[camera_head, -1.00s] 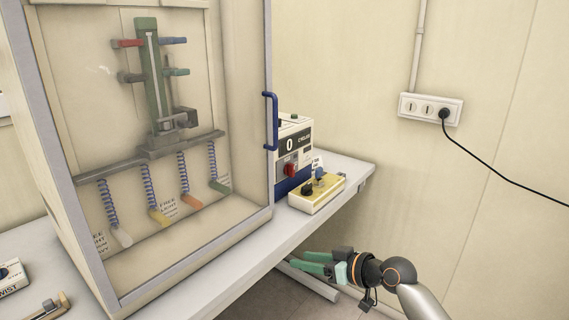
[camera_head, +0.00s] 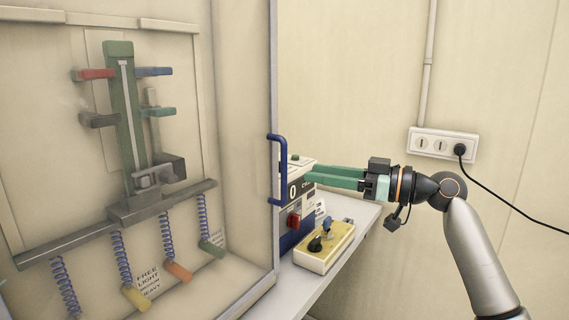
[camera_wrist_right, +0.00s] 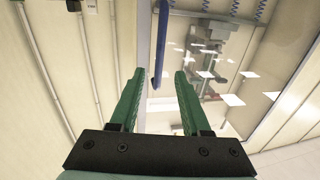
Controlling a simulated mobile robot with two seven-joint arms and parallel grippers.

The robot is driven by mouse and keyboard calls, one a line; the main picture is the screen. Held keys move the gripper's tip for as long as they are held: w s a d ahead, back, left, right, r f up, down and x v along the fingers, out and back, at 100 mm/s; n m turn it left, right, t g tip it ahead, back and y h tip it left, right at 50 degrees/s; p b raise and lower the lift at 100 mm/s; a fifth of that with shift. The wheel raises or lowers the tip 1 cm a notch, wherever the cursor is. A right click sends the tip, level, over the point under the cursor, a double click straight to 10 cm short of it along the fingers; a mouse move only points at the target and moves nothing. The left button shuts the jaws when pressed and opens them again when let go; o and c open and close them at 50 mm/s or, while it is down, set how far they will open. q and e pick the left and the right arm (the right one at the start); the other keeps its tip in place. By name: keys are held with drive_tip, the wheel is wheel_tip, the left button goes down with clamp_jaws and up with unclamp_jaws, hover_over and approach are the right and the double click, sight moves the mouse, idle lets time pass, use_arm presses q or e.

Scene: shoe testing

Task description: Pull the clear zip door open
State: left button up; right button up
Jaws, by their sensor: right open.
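The clear door (camera_head: 236,130) of the large cabinet is shut, as far as I can see. Its blue bar handle (camera_head: 274,170) stands upright on the door's right edge. My right gripper (camera_head: 308,171) has long green fingers and is open and empty, just right of the handle at about its height, with a gap between. In the right wrist view the handle (camera_wrist_right: 160,45) lies ahead of the two open fingers (camera_wrist_right: 159,80), roughly between their lines and beyond the tips. My left gripper is in neither view.
A counter box (camera_head: 295,205) and a yellow control box (camera_head: 325,247) sit on the bench right of the cabinet, below my right gripper. Inside the cabinet is a green column (camera_head: 124,120) with coloured pegs and springs. A wall socket (camera_head: 441,146) with a black cable is behind my right arm.

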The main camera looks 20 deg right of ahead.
drive_tip(key=p, duration=0.2)
hover_over(284, 198)
drive_tip(key=shift+w+d, duration=0.1)
drive_tip(key=shift+w, duration=0.25)
clamp_jaws()
idle(1.2)
